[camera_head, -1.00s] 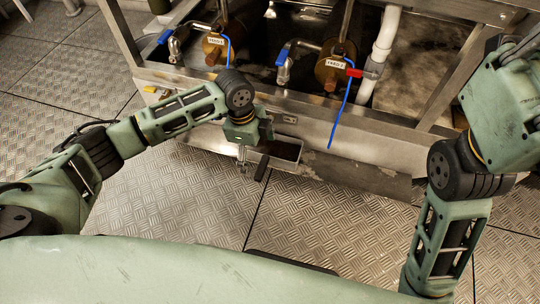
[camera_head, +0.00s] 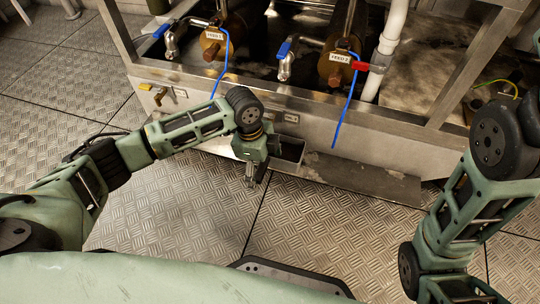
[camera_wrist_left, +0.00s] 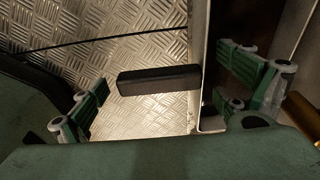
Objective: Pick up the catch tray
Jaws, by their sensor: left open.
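The catch tray (camera_head: 291,149) is a metal box low on the front of the bench. In the left wrist view its pale wall edge (camera_wrist_left: 207,75) stands upright, and a dark bar-shaped handle (camera_wrist_left: 158,80) sticks out from it to the left. My left gripper (camera_head: 254,178) points down just left of the tray's front. In the left wrist view my left gripper (camera_wrist_left: 160,84) is open, its green fingers on either side of the handle with gaps. The head view does not show the handle clearly behind the gripper. My right gripper is out of view.
The bench frame (camera_head: 400,125) stands behind the tray, with blue-handled valves (camera_head: 285,60), brass filter housings (camera_head: 336,65) and hanging blue tubes (camera_head: 347,110). A flat metal plate (camera_head: 365,178) lies low to the tray's right. The checkered metal floor (camera_head: 200,215) in front is clear.

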